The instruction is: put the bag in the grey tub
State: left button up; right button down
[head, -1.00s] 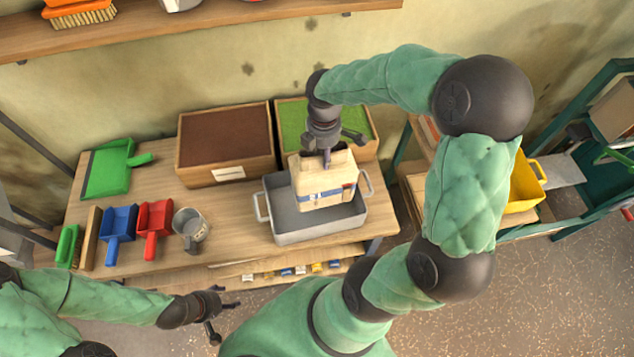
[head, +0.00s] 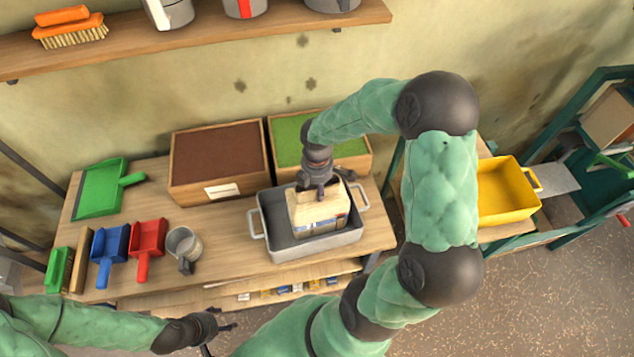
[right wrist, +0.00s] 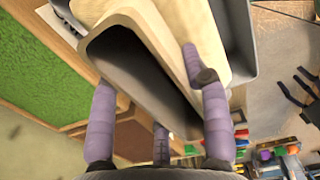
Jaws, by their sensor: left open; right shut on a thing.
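The bag (head: 316,213) is tan with a blue-and-white band low on its side. In the head view it is inside the grey tub (head: 338,244), its lower part hidden behind the front wall. The tub stands on the table and has a handle at each end. My right gripper (head: 318,190) points down and is shut on the top of the bag. In the right wrist view the gripper's fingers (right wrist: 160,115) are around the pale bag (right wrist: 205,40). My left gripper (head: 222,335) is open and empty, low in the head view in front of the table.
Behind the tub are a brown-filled box (head: 219,158) and a green-filled box (head: 350,153). Left of it are a metal cup (head: 184,244), a red scoop (head: 147,243), a blue scoop (head: 110,248) and a green dustpan (head: 100,190). A yellow bin (head: 504,190) stands to the right.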

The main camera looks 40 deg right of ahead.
jog(key=shift+r, duration=0.1)
jog(key=c, duration=0.6)
grip_release()
notch_tip(320, 180, up, 12)
jog(key=shift+p, duration=0.8)
